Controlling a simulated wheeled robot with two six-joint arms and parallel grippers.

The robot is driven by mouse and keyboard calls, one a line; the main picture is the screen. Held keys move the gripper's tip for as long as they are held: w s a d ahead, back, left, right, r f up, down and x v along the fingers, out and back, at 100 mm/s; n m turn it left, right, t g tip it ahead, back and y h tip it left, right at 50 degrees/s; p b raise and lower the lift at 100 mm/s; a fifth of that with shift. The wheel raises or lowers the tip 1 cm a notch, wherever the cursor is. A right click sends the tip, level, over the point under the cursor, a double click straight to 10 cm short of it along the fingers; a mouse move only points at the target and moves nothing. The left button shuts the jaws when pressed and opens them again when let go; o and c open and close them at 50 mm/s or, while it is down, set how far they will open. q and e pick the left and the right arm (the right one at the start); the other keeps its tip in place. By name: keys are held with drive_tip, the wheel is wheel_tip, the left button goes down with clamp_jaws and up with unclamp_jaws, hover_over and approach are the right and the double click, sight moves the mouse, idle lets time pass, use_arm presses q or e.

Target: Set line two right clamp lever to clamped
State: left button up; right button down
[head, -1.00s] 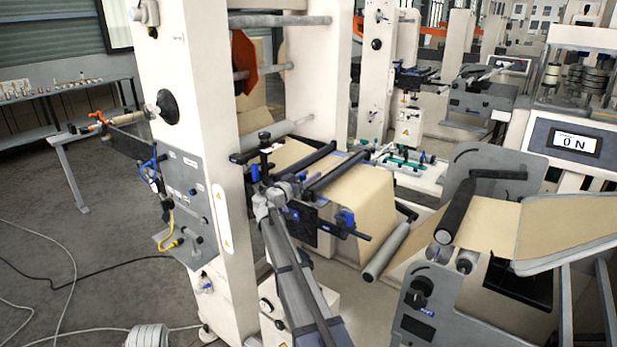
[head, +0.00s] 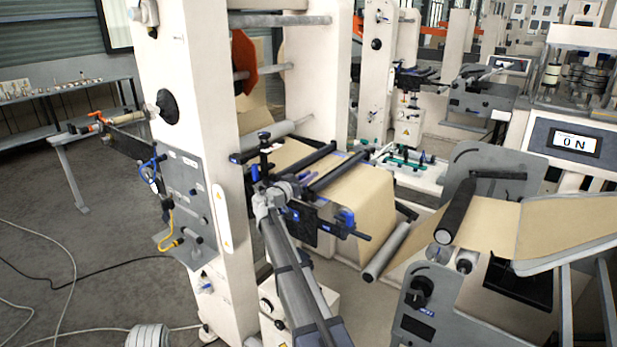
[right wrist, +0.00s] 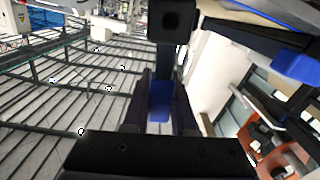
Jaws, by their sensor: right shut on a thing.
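My right arm reaches up from the bottom of the head view, and my right gripper (head: 268,186) is at the dark splice bar assembly beside the white frame. In the right wrist view, the two dark fingers (right wrist: 160,108) are shut on a blue piece (right wrist: 159,101), which looks like the clamp lever's grip. A black square-ended knob (right wrist: 172,20) stands just beyond it. In the head view, a black knob (head: 264,137) on a stem rises above the gripper. The lever's lower part is hidden by my gripper. My left gripper is not in view.
Two dark bars (head: 335,170) lie by the kraft web (head: 352,205) right of the gripper. The white upright (head: 185,80) with a grey valve panel (head: 190,190) stands left. Open floor lies further left.

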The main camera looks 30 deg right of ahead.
idle(0.8)
drive_tip(key=w+n, duration=0.1)
drive_tip(key=n, duration=0.1)
drive_tip(key=w+a+f+n+b, duration=0.1)
drive_tip(key=n, duration=0.1)
drive_tip(key=shift+w, duration=0.1)
drive_tip(key=n, duration=0.1)
drive_tip(key=w+f+n+b, duration=0.1)
drive_tip(key=n, duration=0.1)
drive_tip(key=shift+w+a+f+n, duration=0.25)
drive_tip(key=shift+n, duration=0.05)
drive_tip(key=n+b, duration=0.1)
drive_tip(key=f+n+b, duration=0.1)
drive_tip(key=n, duration=0.1)
drive_tip(key=w+f+n, duration=0.1)
drive_tip(key=shift+a+f+b, duration=0.15)
drive_tip(key=shift+a+b, duration=0.1)
drive_tip(key=shift+b, duration=0.15)
drive_tip(key=shift+w+f+n+b, duration=0.1)
drive_tip(key=shift+f+n+b, duration=0.4)
drive_tip(key=shift+n, duration=0.55)
drive_tip(key=shift+w+f+n+b, duration=0.1)
drive_tip(key=shift+f+n+b, duration=0.35)
drive_tip(key=shift+n, duration=0.6)
drive_tip(key=shift+a, duration=0.1)
drive_tip(key=c, duration=0.8)
unclamp_jaws()
drive_tip(key=shift+o, duration=0.4)
